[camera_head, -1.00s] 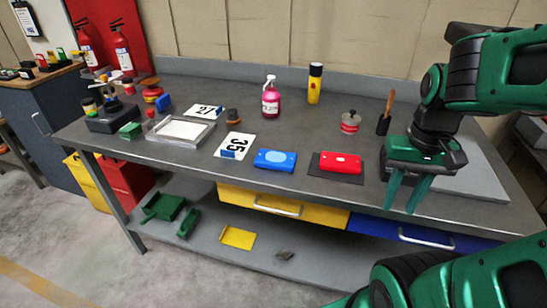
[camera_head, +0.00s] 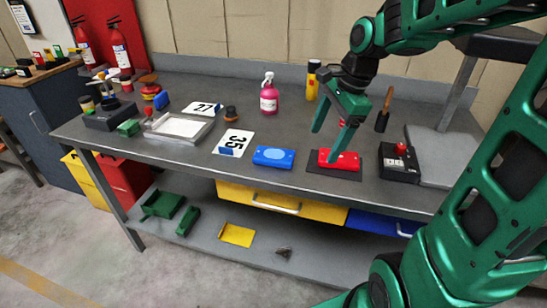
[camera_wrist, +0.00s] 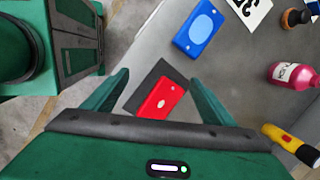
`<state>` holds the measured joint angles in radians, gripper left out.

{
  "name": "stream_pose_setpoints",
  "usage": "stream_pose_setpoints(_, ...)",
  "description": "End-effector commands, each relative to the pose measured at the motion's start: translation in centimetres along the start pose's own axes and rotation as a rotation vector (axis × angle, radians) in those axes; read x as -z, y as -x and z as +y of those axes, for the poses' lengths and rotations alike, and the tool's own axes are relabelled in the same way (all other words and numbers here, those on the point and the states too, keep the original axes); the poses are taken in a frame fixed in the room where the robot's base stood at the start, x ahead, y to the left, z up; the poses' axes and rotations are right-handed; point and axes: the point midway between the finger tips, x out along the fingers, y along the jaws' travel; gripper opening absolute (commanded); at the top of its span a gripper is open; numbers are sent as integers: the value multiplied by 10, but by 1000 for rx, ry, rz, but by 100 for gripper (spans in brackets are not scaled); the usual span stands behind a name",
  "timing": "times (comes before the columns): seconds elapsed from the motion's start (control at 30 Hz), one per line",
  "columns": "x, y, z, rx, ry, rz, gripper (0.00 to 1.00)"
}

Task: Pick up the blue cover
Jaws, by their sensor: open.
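The blue cover (camera_head: 273,156) is a flat blue block with a lighter oval on top. It lies on the grey workbench, left of the red cover (camera_head: 340,159), which sits on a dark mat (camera_head: 322,172). My gripper (camera_head: 326,143) is open and empty, held above the bench over the red cover's area. In the wrist view the blue cover (camera_wrist: 199,28) lies beyond the fingertips, and the red cover (camera_wrist: 160,98) shows between the open fingers.
The number 35 card (camera_head: 233,142) lies left of the blue cover. A pink spray bottle (camera_head: 269,95) and a yellow torch (camera_head: 312,80) stand behind. A black box with a red knob (camera_head: 400,160) is at the right. Bare bench lies behind the blue cover.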

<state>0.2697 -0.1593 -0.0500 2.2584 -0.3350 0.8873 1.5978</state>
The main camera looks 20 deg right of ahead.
Motion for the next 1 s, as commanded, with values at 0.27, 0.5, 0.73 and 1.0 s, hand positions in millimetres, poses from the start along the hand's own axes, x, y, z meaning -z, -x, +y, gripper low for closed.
stream_pose_setpoints(0.27, -46, -12, -56, 0, -368, -121, 78)
stream_pose_setpoints(0.5, -64, -18, -72, -16, -501, -167, 78)
stream_pose_setpoints(0.73, -70, -49, -72, -20, -511, -169, 78)
stream_pose_setpoints(1.0, -74, -71, -74, -16, -509, -169, 78)
